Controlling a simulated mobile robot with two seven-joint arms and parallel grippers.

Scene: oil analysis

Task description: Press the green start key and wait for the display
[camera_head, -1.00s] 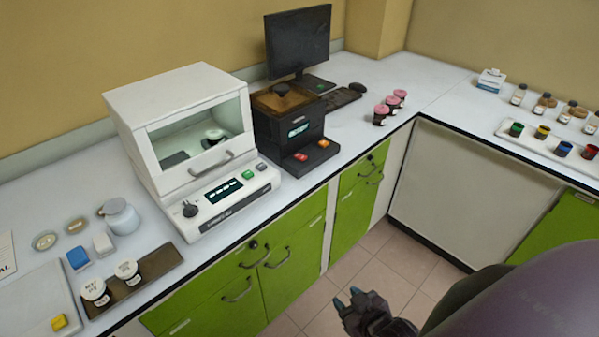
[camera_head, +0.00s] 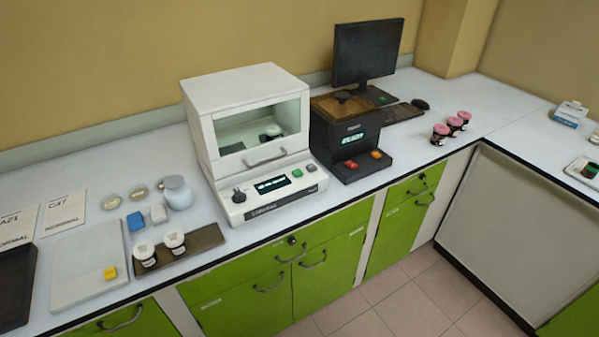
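The white instrument (camera_head: 250,130) stands on the counter with its glass-fronted chamber closed. A small light and dark item sits inside the chamber. Its front panel carries a dark knob, a lit display (camera_head: 272,185) with text too small to read, a green key (camera_head: 297,172) and a whitish key. A black instrument (camera_head: 350,143) stands to its right, with a small lit display, a red key (camera_head: 350,164) and an orange key (camera_head: 376,155). Neither of my grippers is in view.
Two white-capped jars (camera_head: 174,241) stand on a dark tray (camera_head: 207,239) at the left. A monitor (camera_head: 366,52) and several pink-capped jars (camera_head: 455,125) stand to the right. The counter's front strip before the white instrument is narrow. Floor (camera_head: 400,300) shows at lower right.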

